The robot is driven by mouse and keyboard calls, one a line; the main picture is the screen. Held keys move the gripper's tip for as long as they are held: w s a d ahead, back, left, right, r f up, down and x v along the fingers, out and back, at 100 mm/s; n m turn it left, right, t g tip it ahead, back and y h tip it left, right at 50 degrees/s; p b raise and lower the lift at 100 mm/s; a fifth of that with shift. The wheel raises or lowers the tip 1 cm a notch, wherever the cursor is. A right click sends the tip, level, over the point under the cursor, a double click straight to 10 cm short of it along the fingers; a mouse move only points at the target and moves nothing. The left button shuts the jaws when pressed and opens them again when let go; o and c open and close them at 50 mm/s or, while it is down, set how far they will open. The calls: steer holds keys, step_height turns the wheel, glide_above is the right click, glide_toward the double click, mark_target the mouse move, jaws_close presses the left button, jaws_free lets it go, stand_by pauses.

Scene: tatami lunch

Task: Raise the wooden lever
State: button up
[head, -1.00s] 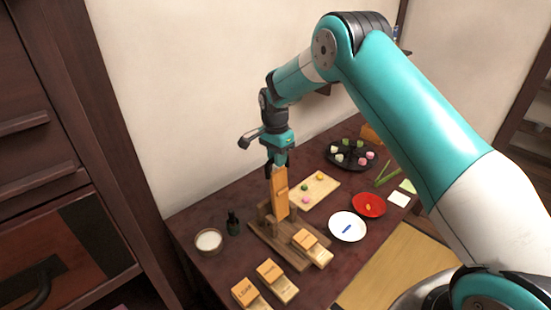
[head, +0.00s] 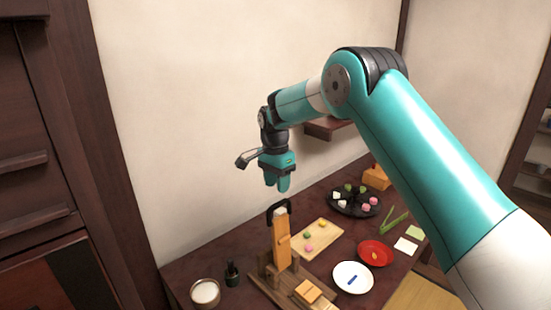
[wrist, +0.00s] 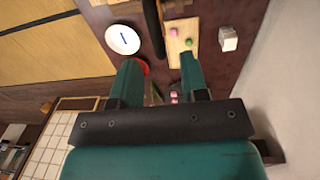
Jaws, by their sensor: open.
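The wooden lever (head: 282,245) is an orange upright bar with a black loop handle (head: 278,208) at its top. It stands nearly vertical in a brown wooden base (head: 262,287) at the front of the dark table. My gripper (head: 278,187) is above the handle, pointing down, apart from it and empty. In the wrist view my gripper (wrist: 160,68) shows two green fingers spread apart with nothing between them. A dark bar at the top of that view cannot be identified with certainty.
A board with sweets (head: 318,246), a white plate (head: 369,279), a red dish (head: 387,252) and a black tray (head: 340,209) stand right of the lever. A bowl (head: 205,305) and small dark bottle (head: 233,284) are left. A wall shelf (head: 320,131) is behind my arm.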

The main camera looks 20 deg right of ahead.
step_height(320, 180, up, 10)
steer(key=b, duration=0.1)
steer(key=shift+w+a+r, duration=0.15)
steer(key=shift+w, duration=0.15)
